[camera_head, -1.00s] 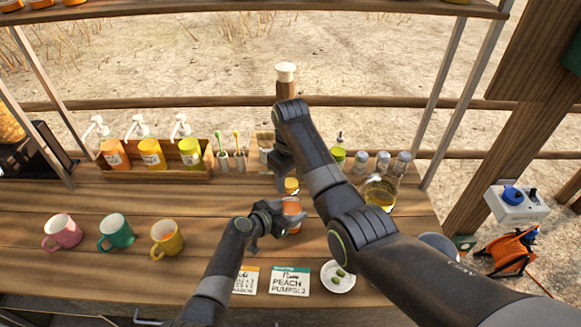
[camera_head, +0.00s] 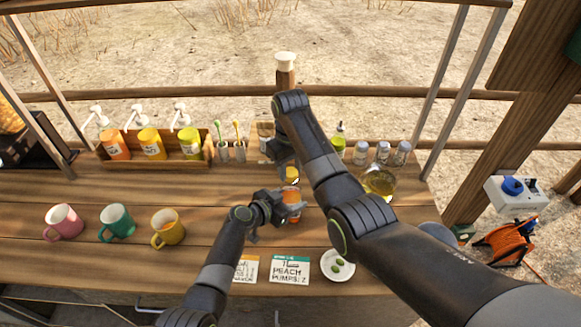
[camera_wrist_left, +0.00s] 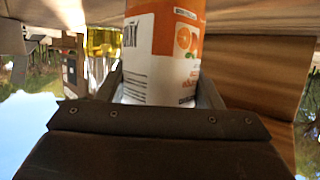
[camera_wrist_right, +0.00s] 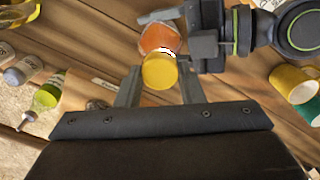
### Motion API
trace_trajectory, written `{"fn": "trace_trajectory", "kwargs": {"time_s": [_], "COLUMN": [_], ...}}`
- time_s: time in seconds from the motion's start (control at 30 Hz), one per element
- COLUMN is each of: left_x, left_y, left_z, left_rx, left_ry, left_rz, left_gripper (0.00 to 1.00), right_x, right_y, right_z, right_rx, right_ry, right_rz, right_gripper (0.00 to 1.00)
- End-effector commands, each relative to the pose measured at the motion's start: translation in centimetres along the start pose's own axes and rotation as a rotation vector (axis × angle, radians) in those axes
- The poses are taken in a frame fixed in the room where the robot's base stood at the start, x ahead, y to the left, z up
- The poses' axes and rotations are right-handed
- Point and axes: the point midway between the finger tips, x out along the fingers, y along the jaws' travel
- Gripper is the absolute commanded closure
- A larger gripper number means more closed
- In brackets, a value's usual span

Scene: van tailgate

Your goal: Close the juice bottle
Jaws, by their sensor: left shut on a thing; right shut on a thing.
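The juice bottle, with an orange and white label, stands upright in the head view (camera_head: 293,214) and fills the middle of the left wrist view (camera_wrist_left: 165,50). My left gripper (camera_head: 286,207) is shut around its body from the left. My right gripper (camera_head: 287,171) is above, shut on the yellow cap (camera_head: 292,174). The cap also shows between the fingers in the right wrist view (camera_wrist_right: 160,72), in line with the orange bottle top (camera_wrist_right: 160,37). A pale ring shows between cap and bottle; whether the cap is seated cannot be told. My right arm partly hides this spot.
A plate with green pieces (camera_head: 328,268) and a peach pumps card (camera_head: 290,268) lie at the front. Yellow (camera_head: 168,230), teal (camera_head: 117,223) and pink mugs stand left. Pump bottles in a wooden box (camera_head: 195,165), shakers and an oil bottle (camera_head: 380,182) line the back.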

Motion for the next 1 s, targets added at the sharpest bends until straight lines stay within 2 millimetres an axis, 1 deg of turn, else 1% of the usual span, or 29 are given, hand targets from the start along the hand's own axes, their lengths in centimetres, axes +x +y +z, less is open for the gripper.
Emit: {"fn": "trace_trajectory", "kwargs": {"time_s": [0.1, 0.2, 0.33, 0.37, 0.53, 0.83, 0.93, 1.0], "left_x": [0.0, 0.0, 0.0, 0.0, 0.0, 0.0, 0.0, 0.0], "left_y": [0.0, 0.0, 0.0, 0.0, 0.0, 0.0, 0.0, 0.0], "left_z": [0.1, 0.1, 0.1, 0.1, 0.1, 0.1, 0.1, 0.1], "left_rx": [-0.001, -0.001, -0.001, -0.001, -0.001, -0.001, -0.001, -0.001], "left_ry": [-0.002, -0.002, -0.002, -0.002, -0.002, -0.002, -0.002, -0.002], "left_rz": [0.001, 0.001, 0.001, 0.001, 0.001, 0.001, 0.001, 0.001], "left_gripper": [1.00, 1.00, 1.00, 1.00, 1.00, 1.00, 1.00, 1.00], "right_x": [0.0, 0.0, 0.0, 0.0, 0.0, -0.2, -1.1, -2.3], "right_y": [0.0, 0.0, 0.0, 0.0, 0.0, 0.0, 0.1, 0.1], "right_z": [0.0, 0.0, 0.0, 0.0, 0.0, 0.0, -0.1, -0.1], "right_rx": [0.167, 0.271, 0.264, 0.263, 0.262, 0.261, 0.260, 0.260], "right_ry": [0.001, 0.001, 0.001, 0.001, 0.001, 0.001, 0.003, 0.005], "right_rz": [0.001, 0.001, 0.001, 0.001, 0.001, 0.001, 0.001, 0.002], "right_gripper": [0.93, 0.93, 0.93, 0.63, 0.41, 0.40, 0.40, 0.40]}}
